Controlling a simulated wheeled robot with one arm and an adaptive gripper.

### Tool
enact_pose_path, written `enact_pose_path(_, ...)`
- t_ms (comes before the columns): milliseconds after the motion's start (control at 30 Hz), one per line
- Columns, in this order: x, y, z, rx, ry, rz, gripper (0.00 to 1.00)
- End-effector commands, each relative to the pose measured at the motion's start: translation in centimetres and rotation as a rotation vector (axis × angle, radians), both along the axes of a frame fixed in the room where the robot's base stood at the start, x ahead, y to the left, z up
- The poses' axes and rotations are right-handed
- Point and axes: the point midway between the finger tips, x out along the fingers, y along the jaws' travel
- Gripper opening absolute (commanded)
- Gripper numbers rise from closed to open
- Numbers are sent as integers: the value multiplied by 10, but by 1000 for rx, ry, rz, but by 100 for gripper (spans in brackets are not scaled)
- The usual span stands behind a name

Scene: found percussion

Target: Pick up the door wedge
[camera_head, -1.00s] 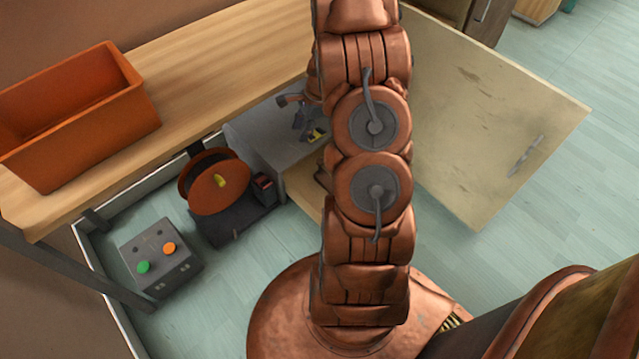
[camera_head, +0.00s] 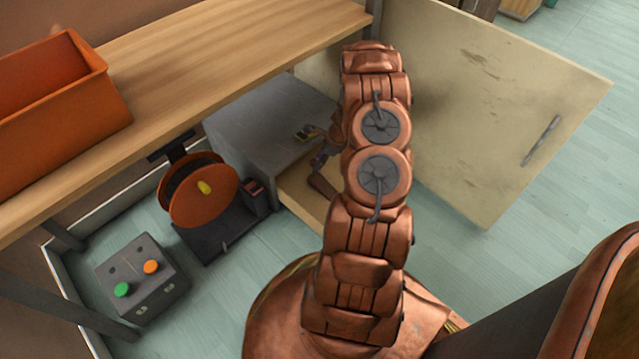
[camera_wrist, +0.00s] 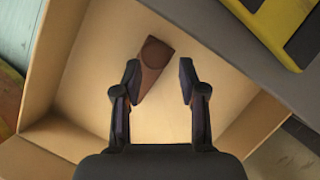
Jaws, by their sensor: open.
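The door wedge, a reddish-brown tapered block (camera_wrist: 154,58), lies inside a light wooden drawer or tray (camera_wrist: 97,65) in the wrist view. My gripper (camera_wrist: 160,80) is open over the drawer, with the wedge partly between its dark fingers and nearer the left one. I cannot tell whether the left finger touches it. In the head view my gripper (camera_head: 321,172) is low, beside the grey cabinet (camera_head: 255,125) and over the drawer (camera_head: 298,190).
A yellow and black object (camera_wrist: 285,25) lies on the grey cabinet top beside the drawer. A pale door panel (camera_head: 490,110) stands open at right. An orange cable reel (camera_head: 205,195) and a grey button box (camera_head: 140,280) stand at left. An orange bin (camera_head: 70,130) is on the wooden bench (camera_head: 200,60).

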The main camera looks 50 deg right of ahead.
Motion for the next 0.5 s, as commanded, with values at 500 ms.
enact_pose_path(500,14,12,-46,0,-1,-4,41)
